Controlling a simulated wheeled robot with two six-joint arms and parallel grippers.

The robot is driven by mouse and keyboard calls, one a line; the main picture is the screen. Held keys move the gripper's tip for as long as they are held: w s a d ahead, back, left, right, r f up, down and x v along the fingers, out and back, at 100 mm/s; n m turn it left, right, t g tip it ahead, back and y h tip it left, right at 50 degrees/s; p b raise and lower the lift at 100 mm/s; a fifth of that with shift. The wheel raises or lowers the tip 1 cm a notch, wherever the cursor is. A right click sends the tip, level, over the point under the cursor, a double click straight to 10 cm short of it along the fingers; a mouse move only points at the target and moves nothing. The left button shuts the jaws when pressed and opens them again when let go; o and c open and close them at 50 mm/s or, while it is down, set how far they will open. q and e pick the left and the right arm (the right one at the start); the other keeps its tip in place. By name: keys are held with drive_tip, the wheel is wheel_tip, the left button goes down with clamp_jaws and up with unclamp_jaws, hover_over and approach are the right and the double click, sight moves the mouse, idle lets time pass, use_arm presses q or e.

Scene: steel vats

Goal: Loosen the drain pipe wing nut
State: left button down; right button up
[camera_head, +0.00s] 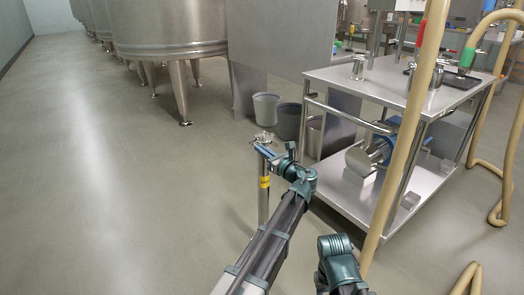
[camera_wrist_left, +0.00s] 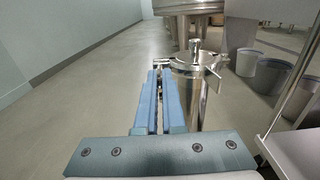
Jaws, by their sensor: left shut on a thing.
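The drain pipe (camera_head: 263,205) is a thin upright steel pipe with a yellow band, standing left of the cart. Its top carries a round steel clamp, which shows larger in the left wrist view (camera_wrist_left: 197,66). My left gripper (camera_head: 256,147) is at the clamp's near left side; its blue fingers (camera_wrist_left: 163,80) point forward and are nearly together. They are shut on a small part at the clamp's left edge, apparently the wing nut, which is mostly hidden between the fingertips. My right arm shows at the bottom of the head view, but its gripper does not.
A steel cart (camera_head: 352,78) with a pump (camera_head: 375,150) on its lower shelf stands to the right. Buckets (camera_head: 289,121) stand behind the pipe. A large vat (camera_head: 168,28) stands at the back. A beige hose (camera_head: 403,150) crosses at right. Floor at left is clear.

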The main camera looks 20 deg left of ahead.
use_arm(q)
drive_tip(key=n, duration=0.6)
drive_tip(key=shift+n, duration=0.3)
drive_tip(key=n, duration=1.2)
drive_tip(key=shift+n, duration=0.3)
drive_tip(key=n, duration=1.2)
drive_tip(key=shift+s+n, duration=0.1)
drive_tip(key=shift+n, duration=0.3)
drive_tip(key=n, duration=1.2)
drive_tip(key=shift+n, duration=0.3)
drive_tip(key=n, duration=0.6)
drive_tip(key=shift+n, duration=0.4)
